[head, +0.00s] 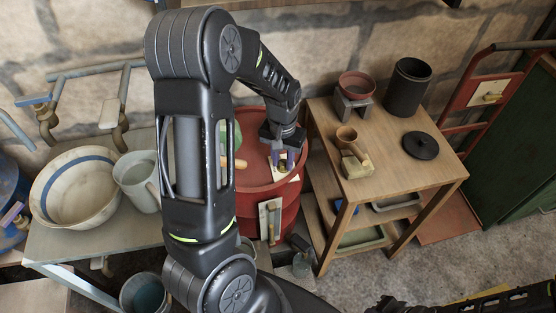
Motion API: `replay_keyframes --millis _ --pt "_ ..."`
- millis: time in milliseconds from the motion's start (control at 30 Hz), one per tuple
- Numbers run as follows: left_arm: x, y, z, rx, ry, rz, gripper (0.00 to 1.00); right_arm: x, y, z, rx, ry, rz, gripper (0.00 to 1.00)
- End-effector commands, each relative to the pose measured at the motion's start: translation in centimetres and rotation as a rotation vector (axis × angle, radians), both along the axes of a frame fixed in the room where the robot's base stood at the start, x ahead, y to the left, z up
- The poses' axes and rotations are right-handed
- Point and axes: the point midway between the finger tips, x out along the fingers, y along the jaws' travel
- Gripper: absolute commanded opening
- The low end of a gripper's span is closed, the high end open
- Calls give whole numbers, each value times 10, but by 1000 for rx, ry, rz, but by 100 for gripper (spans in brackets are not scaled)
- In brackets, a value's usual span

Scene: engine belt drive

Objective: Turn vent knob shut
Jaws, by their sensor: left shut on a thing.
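A red drum (254,198) stands between the left bench and the wooden table. My left arm reaches over it from above. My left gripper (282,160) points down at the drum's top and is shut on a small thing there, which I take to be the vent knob. The fingers hide most of it, so its shape and how far it is turned cannot be told. A small pale, brass-coloured part (283,168) shows by the fingertips. Part of my right arm shows at the bottom right; its gripper is not in view.
A green object (237,133) and a wooden handle (236,163) are beside the gripper, partly behind my arm. The wooden table (437,172) on the right holds a dark canister (408,88), a red bowl (356,84) and a black lid (420,146). A large basin (72,198) and a jug (137,184) stand left.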

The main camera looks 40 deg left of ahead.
Motion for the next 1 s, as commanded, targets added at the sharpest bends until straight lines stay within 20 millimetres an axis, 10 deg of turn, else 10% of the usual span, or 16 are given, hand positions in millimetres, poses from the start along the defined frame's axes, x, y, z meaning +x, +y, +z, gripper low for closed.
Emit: replay_keyframes --millis 1000 --pt "4 -5 3 -8 -6 832 0 -2 0 30 -2 5 0 0"
